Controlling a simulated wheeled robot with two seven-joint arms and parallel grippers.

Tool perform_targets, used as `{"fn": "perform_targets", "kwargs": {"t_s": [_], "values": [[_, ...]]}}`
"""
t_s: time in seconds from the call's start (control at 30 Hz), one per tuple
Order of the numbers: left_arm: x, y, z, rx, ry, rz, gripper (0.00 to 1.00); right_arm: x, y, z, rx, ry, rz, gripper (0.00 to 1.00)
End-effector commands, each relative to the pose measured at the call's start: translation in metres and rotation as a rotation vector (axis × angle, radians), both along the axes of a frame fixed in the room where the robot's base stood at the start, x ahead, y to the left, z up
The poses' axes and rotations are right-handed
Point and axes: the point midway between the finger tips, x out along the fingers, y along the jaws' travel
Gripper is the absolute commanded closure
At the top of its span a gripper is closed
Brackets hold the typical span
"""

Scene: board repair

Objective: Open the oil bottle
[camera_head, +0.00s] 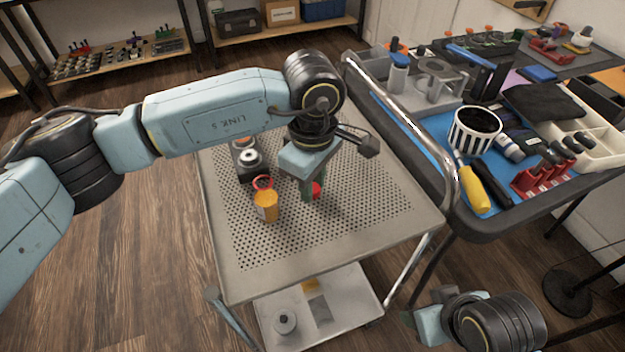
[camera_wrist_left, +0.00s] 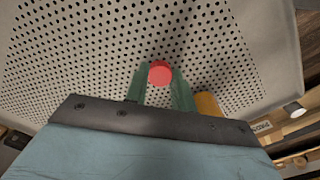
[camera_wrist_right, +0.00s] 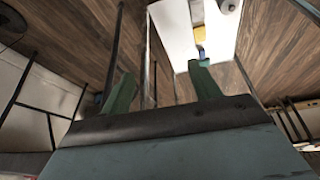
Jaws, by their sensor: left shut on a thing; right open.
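An orange bottle (camera_head: 266,207) stands upright on the perforated top of a grey cart (camera_head: 350,240). A small red ring with a dark middle (camera_head: 262,182) shows at its upper edge; I cannot tell if it belongs to the bottle. My left gripper (camera_head: 311,190) is just right of the bottle, shut on a round red cap (camera_head: 316,190). In the left wrist view, the cap (camera_wrist_left: 160,74) sits between the green fingertips (camera_wrist_left: 160,78), with part of the orange bottle (camera_wrist_left: 207,104) beside the right finger. My right gripper (camera_wrist_right: 163,85) is open and empty, away from the cart top.
A dark and silver device (camera_head: 248,160) stands behind the bottle on the cart. A workbench with a striped cup (camera_head: 474,131), a yellow-handled tool (camera_head: 474,190) and other tools is at right. The cart's front and right top are clear. Its lower shelf (camera_head: 345,290) holds a few items.

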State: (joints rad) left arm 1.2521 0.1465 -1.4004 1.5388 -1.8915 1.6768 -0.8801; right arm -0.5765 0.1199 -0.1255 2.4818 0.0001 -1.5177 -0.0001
Motion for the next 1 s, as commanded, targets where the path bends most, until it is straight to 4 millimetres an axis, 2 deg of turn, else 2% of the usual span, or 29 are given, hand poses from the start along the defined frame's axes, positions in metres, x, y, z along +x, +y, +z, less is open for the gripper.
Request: {"fn": "perform_targets", "kwargs": {"t_s": [0.4, 0.43, 0.57, 0.93, 1.0], "values": [[0.0, 0.0, -0.003, 0.0, 0.0, 0.0, 1.0, 0.011, 0.004, 0.002, 0.013, -0.061, 0.005, 0.38], [0.0, 0.0, -0.003, 0.0, 0.0, 0.0, 0.71, 0.012, 0.004, 0.002, 0.014, -0.064, 0.006, 0.38], [0.0, 0.0, -0.002, 0.0, 0.0, 0.0, 0.54, 0.012, 0.004, 0.003, 0.014, -0.065, 0.006, 0.38], [0.0, 0.0, -0.001, 0.0, 0.0, 0.0, 0.53, 0.013, 0.004, 0.005, 0.013, -0.063, 0.007, 0.38], [0.0, 0.0, 0.0, 0.0, 0.0, 0.0, 0.53, 0.005, 0.003, 0.003, 0.006, -0.022, 0.005, 0.38]]}}
